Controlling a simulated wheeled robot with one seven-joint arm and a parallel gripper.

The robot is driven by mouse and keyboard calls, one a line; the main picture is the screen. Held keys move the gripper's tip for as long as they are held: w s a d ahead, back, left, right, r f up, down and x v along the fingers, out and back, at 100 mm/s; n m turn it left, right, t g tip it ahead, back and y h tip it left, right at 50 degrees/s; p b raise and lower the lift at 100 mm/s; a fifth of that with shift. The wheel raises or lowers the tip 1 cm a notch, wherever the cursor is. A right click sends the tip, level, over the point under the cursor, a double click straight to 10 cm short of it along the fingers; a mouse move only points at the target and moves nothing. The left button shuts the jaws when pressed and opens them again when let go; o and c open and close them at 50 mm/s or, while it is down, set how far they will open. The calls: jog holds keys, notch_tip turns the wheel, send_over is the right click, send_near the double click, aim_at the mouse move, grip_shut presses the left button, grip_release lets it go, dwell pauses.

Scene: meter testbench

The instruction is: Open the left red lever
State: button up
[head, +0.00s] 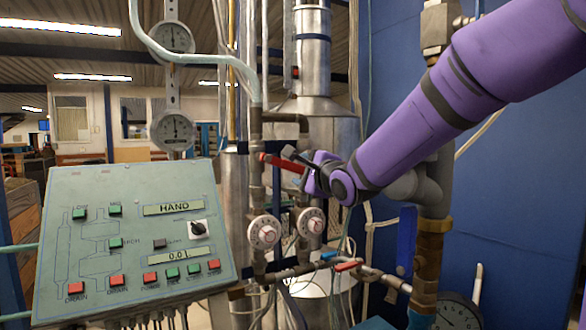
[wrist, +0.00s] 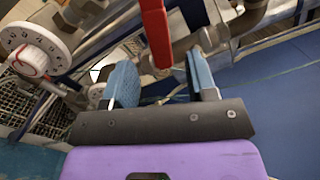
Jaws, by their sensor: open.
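The left red lever (head: 274,160) sticks out to the right from the vertical pipe in the middle of the head view, roughly level and tilting slightly down. My gripper (head: 297,170) is at its free right end. In the wrist view the red lever (wrist: 156,32) comes down from the top edge. Its end lies between the two blue-grey fingers of my gripper (wrist: 161,72), with gaps on both sides. My gripper is open. I cannot tell how deep the lever sits between the fingers.
Two white dials (head: 264,232) (head: 311,222) sit below the lever. A second red lever (head: 347,266) and a blue lever (head: 328,255) are on the lower pipe. A control panel (head: 135,285) stands at left. Thick pipework (head: 430,240) stands at right, before a blue wall.

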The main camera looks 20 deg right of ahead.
aim_at(293, 167)
jog(key=shift+w+a, duration=0.2)
jog(key=shift+w, duration=0.8)
jog(key=shift+w+a, duration=0.25)
jog(key=shift+w, duration=0.7)
jog(key=shift+w+a, duration=0.2)
jog(key=shift+w, duration=0.8)
grip_shut()
